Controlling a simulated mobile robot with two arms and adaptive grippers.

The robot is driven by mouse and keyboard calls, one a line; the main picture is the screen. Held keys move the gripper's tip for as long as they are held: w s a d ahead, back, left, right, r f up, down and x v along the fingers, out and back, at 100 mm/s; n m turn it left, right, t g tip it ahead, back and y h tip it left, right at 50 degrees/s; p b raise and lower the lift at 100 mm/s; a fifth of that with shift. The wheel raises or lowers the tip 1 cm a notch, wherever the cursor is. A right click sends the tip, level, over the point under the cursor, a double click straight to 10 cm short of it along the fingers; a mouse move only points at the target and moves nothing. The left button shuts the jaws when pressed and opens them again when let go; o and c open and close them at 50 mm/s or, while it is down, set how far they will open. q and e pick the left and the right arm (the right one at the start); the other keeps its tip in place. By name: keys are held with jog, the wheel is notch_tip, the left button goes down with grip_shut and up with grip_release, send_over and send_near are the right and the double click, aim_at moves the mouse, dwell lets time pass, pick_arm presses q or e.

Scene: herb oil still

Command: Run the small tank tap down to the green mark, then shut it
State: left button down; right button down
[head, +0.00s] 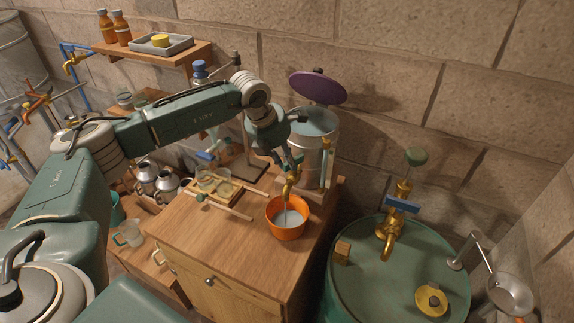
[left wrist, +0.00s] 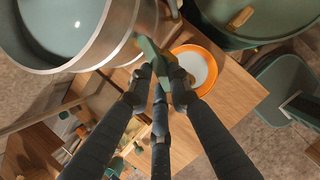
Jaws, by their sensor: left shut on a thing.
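The small tank (head: 315,150) is a grey metal cylinder, open at the top, with pale liquid inside; its inside also shows in the left wrist view (left wrist: 62,25). Its brass tap (head: 290,180) points down over an orange bowl (head: 274,226) that holds pale liquid. A faint pale streak shows below the spout. My left gripper (head: 292,158) is at the tap, and in the left wrist view (left wrist: 161,78) its fingers are shut on the green tap handle (left wrist: 151,52). An upright gauge (head: 328,166) stands on the tank's side; I cannot make out the green mark. My right gripper is not in view.
A wooden cabinet (head: 215,250) carries the bowl and a rack of small glasses (head: 218,184). A large green drum (head: 340,290) with a brass tap (head: 388,238) stands at right. A purple lid (head: 317,87) is above the tank. A wall shelf (head: 130,49) is behind my arm.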

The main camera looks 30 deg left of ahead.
pick_arm(q)
jog(key=shift+w+a+r+m+g+h+b, duration=0.15)
jog(key=shift+w+m+g+h+b, duration=0.45)
jog(key=shift+m, duration=1.6)
jog(key=shift+w+a+f+m+g+h+b, duration=0.2)
jog(key=shift+m+g+h+b, duration=0.55)
jog(key=shift+m, duration=1.45)
jog(key=shift+w+a+r+m+g+h+b, duration=0.25)
jog(key=shift+w+m+g+b, duration=0.5)
jog(key=shift+m, duration=1.45)
jog(key=shift+s+f+m, duration=0.1)
jog(key=shift+s+m, duration=0.1)
jog(key=shift+m, duration=0.2)
jog(key=c, duration=1.7)
grip_release()
jog(key=shift+o, duration=0.4)
